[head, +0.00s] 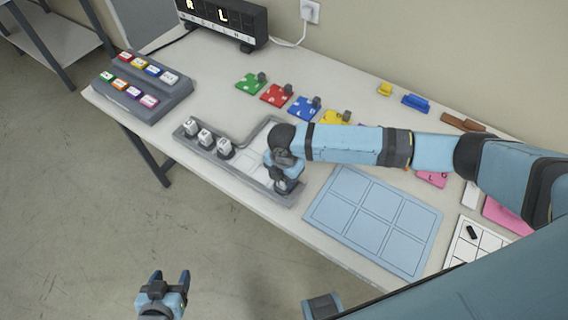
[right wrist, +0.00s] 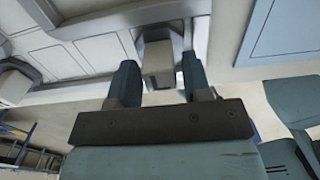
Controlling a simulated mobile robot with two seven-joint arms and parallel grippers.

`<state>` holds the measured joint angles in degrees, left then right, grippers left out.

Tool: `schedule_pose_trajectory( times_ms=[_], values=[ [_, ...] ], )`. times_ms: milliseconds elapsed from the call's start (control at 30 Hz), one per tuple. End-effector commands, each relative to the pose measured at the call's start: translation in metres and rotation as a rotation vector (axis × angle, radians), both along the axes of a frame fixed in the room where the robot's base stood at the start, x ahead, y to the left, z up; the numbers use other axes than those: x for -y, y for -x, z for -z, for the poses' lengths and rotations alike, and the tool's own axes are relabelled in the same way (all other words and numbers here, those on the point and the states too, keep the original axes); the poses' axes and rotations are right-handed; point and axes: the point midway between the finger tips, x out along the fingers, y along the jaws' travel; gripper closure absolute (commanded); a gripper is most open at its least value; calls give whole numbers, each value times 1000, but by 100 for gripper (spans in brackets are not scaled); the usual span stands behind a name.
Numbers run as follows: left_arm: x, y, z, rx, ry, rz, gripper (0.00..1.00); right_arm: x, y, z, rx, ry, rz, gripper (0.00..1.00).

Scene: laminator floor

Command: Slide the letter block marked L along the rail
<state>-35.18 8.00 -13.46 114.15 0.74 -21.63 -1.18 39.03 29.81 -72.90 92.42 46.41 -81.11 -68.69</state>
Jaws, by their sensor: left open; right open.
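A grey rail tray (head: 243,177) lies along the table's front edge. Three white letter blocks (head: 205,137) stand on grey bases at its left end; their letters are too small to read surely. My right gripper (head: 285,186) is low over the rail's right end. In the right wrist view its open fingers (right wrist: 160,82) stand on either side of a white block (right wrist: 158,62) with a grey base, and contact cannot be told. That block's letter is hidden, so I cannot tell which block is L. My left gripper (head: 168,281) is open and empty, away from the table, over the floor.
A grey button panel (head: 143,88) is at the left end. Coloured puzzle pieces (head: 277,95) lie behind the rail. A blue gridded board (head: 374,219) lies right of it. My right arm crosses the table.

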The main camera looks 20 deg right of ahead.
Motion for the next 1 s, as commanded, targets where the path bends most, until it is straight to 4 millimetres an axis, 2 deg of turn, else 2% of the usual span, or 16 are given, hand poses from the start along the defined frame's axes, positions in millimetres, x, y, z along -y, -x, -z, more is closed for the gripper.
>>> schedule_pose_trajectory(
  times_ms=[200,533,567,700,767,1000],
  values=[
    [0,0,-1,0,0,0,38,0,0,20,0,0,1,55],
    [0,0,-1,2,1,0,38,0,0,22,1,-1,0,55],
    [0,0,-2,2,1,0,38,0,0,22,1,-1,1,58],
    [0,0,-2,2,1,0,38,0,0,22,1,-1,1,90],
    [0,0,-2,2,1,0,38,0,0,22,1,-1,1,100],
    [0,0,-3,2,1,0,38,0,0,21,1,-1,3,100]
  ],
)
